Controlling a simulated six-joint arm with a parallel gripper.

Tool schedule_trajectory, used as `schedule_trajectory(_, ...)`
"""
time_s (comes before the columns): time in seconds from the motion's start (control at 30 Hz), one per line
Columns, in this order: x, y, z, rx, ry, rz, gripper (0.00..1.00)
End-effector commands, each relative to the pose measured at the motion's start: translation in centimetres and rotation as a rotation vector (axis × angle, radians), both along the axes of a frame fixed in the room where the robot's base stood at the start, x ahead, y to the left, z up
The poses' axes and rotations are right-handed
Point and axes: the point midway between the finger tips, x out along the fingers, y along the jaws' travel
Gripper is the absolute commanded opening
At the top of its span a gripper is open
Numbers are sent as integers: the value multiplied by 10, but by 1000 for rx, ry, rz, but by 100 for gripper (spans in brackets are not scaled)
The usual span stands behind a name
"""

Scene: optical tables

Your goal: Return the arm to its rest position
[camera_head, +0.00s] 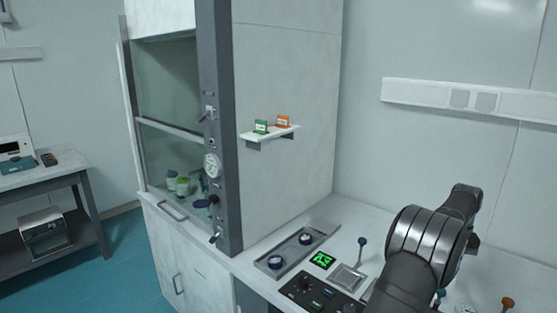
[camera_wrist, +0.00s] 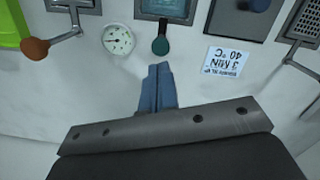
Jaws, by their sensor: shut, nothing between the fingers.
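My gripper (camera_wrist: 160,68) shows in the wrist view with its two blue-grey fingers pressed together and nothing between them. The fingers hang over a white surface, below a teal-knobbed lever (camera_wrist: 160,46) in the picture; I cannot tell how far above it they are. In the head view my dark arm bends up at the right over the bench (camera_head: 345,215). The gripper itself cannot be made out there.
In the wrist view a dial (camera_wrist: 118,39), an orange-knobbed lever (camera_wrist: 36,49) and a printed label (camera_wrist: 227,62) surround the fingers. In the head view a tray (camera_head: 272,262), a blue-knobbed lever (camera_head: 361,243) and a control panel (camera_head: 300,287) lie left of my arm, near the fume hood (camera_head: 285,60).

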Motion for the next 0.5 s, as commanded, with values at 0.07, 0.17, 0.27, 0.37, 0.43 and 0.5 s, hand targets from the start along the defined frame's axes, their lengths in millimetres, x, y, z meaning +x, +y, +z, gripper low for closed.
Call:
schedule_trajectory(0.07,2,-1,17,-3,-3,0,0)
schedule_trajectory(0.17,4,-2,35,-1,-3,0,0)
schedule_trajectory(0.27,5,-3,49,0,-2,1,0)
schedule_trajectory(0.37,6,-3,60,1,-1,1,0)
schedule_trajectory(0.43,7,-3,64,2,-1,1,0)
schedule_trajectory(0.5,7,-3,67,2,-1,1,0)
